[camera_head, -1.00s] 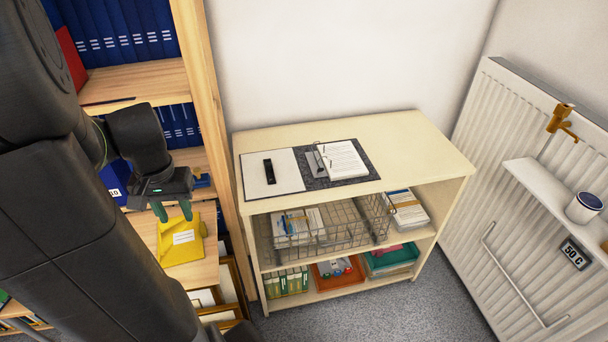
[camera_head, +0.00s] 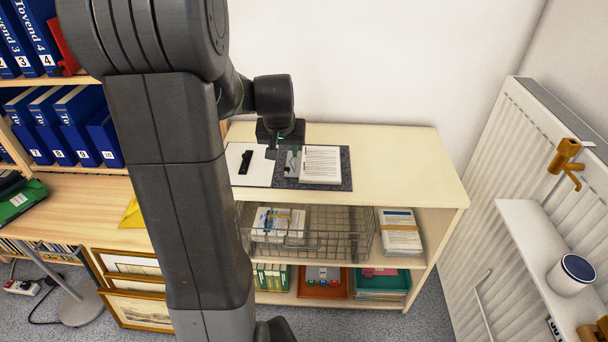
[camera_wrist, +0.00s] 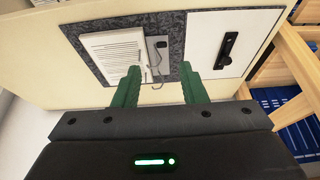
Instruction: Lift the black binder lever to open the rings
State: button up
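An open binder with a speckled dark grey cover (camera_head: 346,168) lies flat on the cream cabinet. A stack of printed sheets (camera_head: 320,164) lies on its right part, beside a grey metal plate (camera_wrist: 156,56) with thin rings. A black lever-shaped piece (camera_head: 245,161) lies on the white left panel (camera_head: 260,172); it also shows in the wrist view (camera_wrist: 228,50). A smaller dark piece sits on the metal plate. My gripper (camera_wrist: 160,82) is open and empty, its green fingers apart above the binder near the plate and rings. In the head view, my gripper (camera_head: 281,147) partly hides the binder's back edge.
The cabinet top (camera_head: 405,165) is clear right of the binder. A wire basket (camera_head: 340,240) sits on the shelf below. A radiator (camera_head: 490,180) stands at the right, and a shelf with blue binders (camera_head: 75,125) at the left.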

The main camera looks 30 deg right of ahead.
aim_at(286, 169)
jog(key=x, duration=1.3)
jog(key=shift+w+f, duration=0.1)
jog(key=shift+f, duration=0.3)
grip_shut()
